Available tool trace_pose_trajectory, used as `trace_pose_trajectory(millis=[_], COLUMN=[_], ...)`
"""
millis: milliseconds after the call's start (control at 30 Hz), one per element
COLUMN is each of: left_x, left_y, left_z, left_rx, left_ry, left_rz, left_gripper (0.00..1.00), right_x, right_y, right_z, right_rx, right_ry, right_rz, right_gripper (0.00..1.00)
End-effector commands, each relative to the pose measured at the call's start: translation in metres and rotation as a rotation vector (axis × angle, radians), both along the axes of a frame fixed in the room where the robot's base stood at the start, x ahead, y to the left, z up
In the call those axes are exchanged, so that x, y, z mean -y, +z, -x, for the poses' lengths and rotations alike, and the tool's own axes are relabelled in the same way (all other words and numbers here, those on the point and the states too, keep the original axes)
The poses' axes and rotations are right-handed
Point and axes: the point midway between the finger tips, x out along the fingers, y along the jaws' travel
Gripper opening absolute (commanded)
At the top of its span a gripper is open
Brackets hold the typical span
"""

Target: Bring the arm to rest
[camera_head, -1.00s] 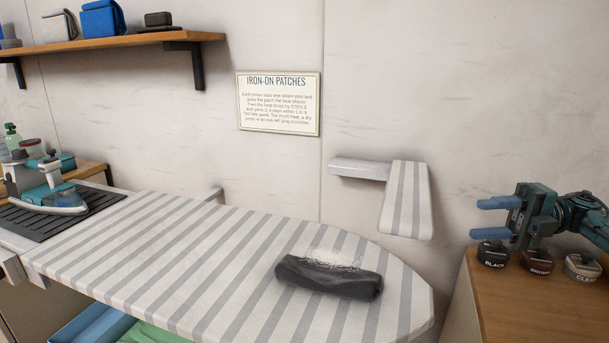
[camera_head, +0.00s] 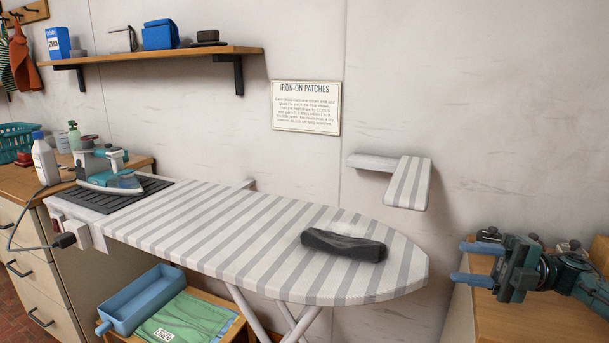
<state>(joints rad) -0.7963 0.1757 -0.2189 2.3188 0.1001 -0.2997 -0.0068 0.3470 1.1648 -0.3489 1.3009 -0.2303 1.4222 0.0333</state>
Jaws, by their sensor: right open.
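My right gripper (camera_head: 475,263) comes in from the right edge. Its two blue fingers point left and stand apart, with nothing between them. It is in front of the wooden counter at the right and hides part of it and the small round tins there. My left gripper is not in view. A dark folded cloth bundle (camera_head: 344,246) lies on the striped ironing board (camera_head: 215,227), well left of the right gripper. The teal iron (camera_head: 109,172) rests on a black ribbed mat at the board's left end.
The right counter (camera_head: 492,325) holds several small tins, partly hidden. A small striped sleeve board (camera_head: 409,183) juts from the wall. A blue tub (camera_head: 141,301) and green folded cloth (camera_head: 181,321) sit below the board. A wall shelf (camera_head: 160,56) holds boxes.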

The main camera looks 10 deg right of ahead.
Motion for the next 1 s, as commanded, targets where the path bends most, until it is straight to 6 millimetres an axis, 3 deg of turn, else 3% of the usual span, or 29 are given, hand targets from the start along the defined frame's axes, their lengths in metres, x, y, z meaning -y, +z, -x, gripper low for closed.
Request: trace_pose_trajectory(millis=[33, 233, 300, 433, 700, 967, 1000], left_x=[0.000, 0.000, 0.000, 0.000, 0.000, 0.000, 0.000], left_y=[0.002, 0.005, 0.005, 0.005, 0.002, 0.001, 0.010], left_z=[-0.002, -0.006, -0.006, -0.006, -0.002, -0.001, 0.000], left_rx=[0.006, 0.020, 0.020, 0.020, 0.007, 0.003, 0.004], left_ry=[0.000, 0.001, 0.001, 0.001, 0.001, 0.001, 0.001], left_rz=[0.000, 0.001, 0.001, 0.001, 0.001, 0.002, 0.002], left_gripper=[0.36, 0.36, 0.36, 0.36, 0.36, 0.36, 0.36], right_x=[-0.023, -0.120, -0.153, -0.198, -0.233, -0.243, -0.243], right_y=[-0.021, -0.096, -0.121, -0.158, -0.195, -0.209, -0.205], right_z=[-0.002, 0.003, 0.014, 0.043, 0.102, 0.154, 0.157], right_rx=[-0.044, -0.295, -0.429, -0.703, -1.145, -1.460, -1.486], right_ry=[-0.013, -0.172, -0.261, -0.445, -0.726, -0.910, -0.926], right_rz=[-0.058, -0.334, -0.440, -0.614, -0.789, -0.866, -0.865], right_gripper=[0.42, 0.42, 0.42, 0.42, 0.42, 0.42, 0.42])
